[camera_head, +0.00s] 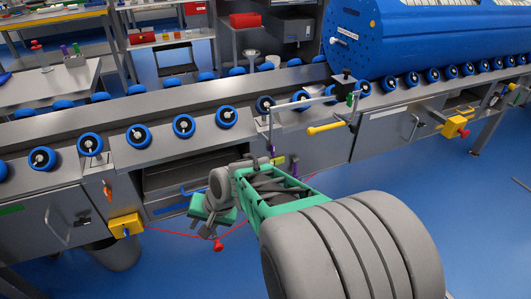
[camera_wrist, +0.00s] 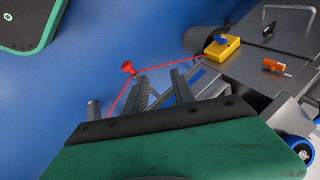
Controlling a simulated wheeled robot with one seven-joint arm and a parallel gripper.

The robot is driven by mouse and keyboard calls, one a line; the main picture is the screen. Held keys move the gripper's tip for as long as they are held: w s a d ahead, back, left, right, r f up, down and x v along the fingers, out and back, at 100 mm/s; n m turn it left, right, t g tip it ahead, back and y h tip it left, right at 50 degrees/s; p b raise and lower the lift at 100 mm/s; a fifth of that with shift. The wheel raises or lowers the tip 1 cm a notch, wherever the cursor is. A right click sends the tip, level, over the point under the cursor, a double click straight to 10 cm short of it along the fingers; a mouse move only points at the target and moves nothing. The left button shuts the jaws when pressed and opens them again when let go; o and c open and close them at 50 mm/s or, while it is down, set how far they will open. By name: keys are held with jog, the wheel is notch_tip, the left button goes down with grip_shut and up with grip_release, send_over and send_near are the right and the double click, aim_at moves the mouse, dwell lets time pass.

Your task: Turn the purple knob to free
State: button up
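A small purple part (camera_head: 295,167), probably the purple knob, shows in the head view on the front of the steel conveyor, just beyond my green arm link. My arm partly covers that area, and its setting cannot be read. No purple knob shows in the wrist view. My gripper (camera_head: 207,228) hangs in front of the conveyor, left of the purple part and apart from it.
A yellow box (camera_head: 126,226) and an orange handle (camera_head: 107,190) are on the conveyor front at left. A red cord runs near my gripper, with a red pull (camera_head: 218,245). A yellow handle (camera_head: 327,128) juts out at right. A blue drum (camera_head: 400,38) rests on rollers behind.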

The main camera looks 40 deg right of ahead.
jog(key=w+d+f+m+t+y, duration=0.1)
jog(key=w+d+f+m+t, duration=0.15)
jog(key=w+d+m, duration=0.3)
jog(key=m+t+h, duration=0.9)
jog(key=m+t, duration=0.1)
jog(key=m, duration=1.6)
send_near(274, 148)
jog(key=w, duration=0.1)
jog(key=b+x, duration=0.2)
jog(key=x, duration=0.5)
jog(key=shift+w+d, duration=0.25)
jog(key=shift+c, duration=0.3)
grip_shut()
